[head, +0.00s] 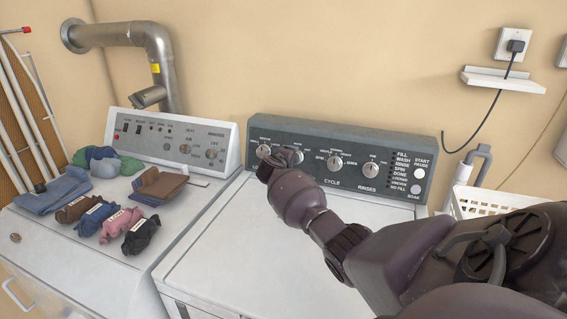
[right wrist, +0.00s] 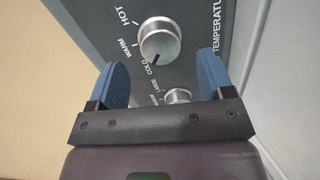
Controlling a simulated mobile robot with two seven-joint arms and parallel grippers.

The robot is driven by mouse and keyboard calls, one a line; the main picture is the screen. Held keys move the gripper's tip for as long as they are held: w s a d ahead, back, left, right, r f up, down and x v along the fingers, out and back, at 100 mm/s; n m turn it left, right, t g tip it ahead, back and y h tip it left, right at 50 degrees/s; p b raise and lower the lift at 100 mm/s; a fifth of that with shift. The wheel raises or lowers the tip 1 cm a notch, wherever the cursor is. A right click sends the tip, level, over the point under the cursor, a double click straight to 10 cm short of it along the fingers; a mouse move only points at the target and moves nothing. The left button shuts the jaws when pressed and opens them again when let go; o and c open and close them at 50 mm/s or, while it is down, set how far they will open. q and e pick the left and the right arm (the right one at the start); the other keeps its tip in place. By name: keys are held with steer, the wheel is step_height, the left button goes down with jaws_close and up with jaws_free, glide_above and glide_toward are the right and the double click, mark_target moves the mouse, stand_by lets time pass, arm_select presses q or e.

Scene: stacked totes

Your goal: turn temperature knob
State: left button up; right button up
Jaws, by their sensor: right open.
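The temperature knob (right wrist: 159,40) is a round silver knob on a dark grey panel in the right wrist view. HOT, WARM and COLD are printed around it, and its dark mark points toward COLD. My right gripper (right wrist: 162,72) is open, its two blue finger pads apart with the knob beyond and between them. No contact with the knob shows. In the head view my right gripper (head: 280,160) is at the left part of the washer's control panel (head: 400,150) and mostly hides this knob. My left gripper is not in view.
A smaller knob (right wrist: 178,96) sits beside the temperature knob. The cycle knob (head: 335,163) and rinses knob (head: 370,170) are to the right. Folded clothes (head: 158,186) and rolled garments (head: 128,229) lie on the left machine. A white basket (head: 490,203) stands at right.

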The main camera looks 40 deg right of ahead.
steer(key=v, duration=0.7)
steer(key=shift+p, duration=0.3)
steer(key=shift+a, duration=0.15)
